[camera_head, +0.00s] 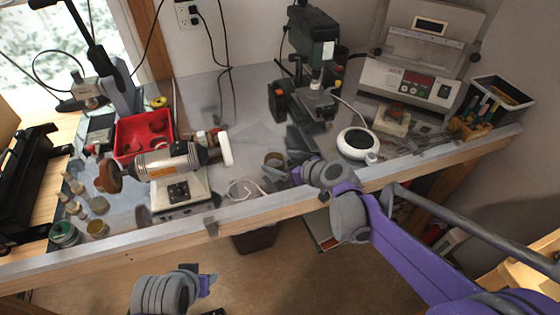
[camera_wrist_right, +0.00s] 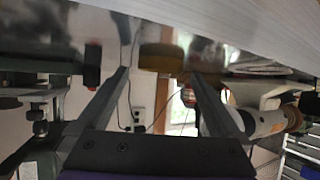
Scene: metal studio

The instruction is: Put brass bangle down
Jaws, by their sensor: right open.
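The brass bangle (camera_head: 274,160) rests on the grey bench top near its front edge, just left of my right gripper (camera_head: 294,161). In the right wrist view the bangle (camera_wrist_right: 162,57) is a brownish-gold band just beyond the fingertips of my right gripper (camera_wrist_right: 158,73). The two fingers stand wide apart, with nothing held between them. In the head view the fingers are small and partly hidden by the wrist. My left arm's grey wrist shows at the bottom left of the head view. Its gripper (camera_head: 207,282) is only partly visible, and its fingers cannot be made out.
A polishing motor (camera_head: 168,160) and red tray (camera_head: 130,137) stand left on the bench (camera_head: 240,133). A drill press (camera_head: 311,60) stands behind my right gripper. A round white device (camera_head: 357,143) is to the right. A white cord (camera_head: 245,189) lies near the front edge.

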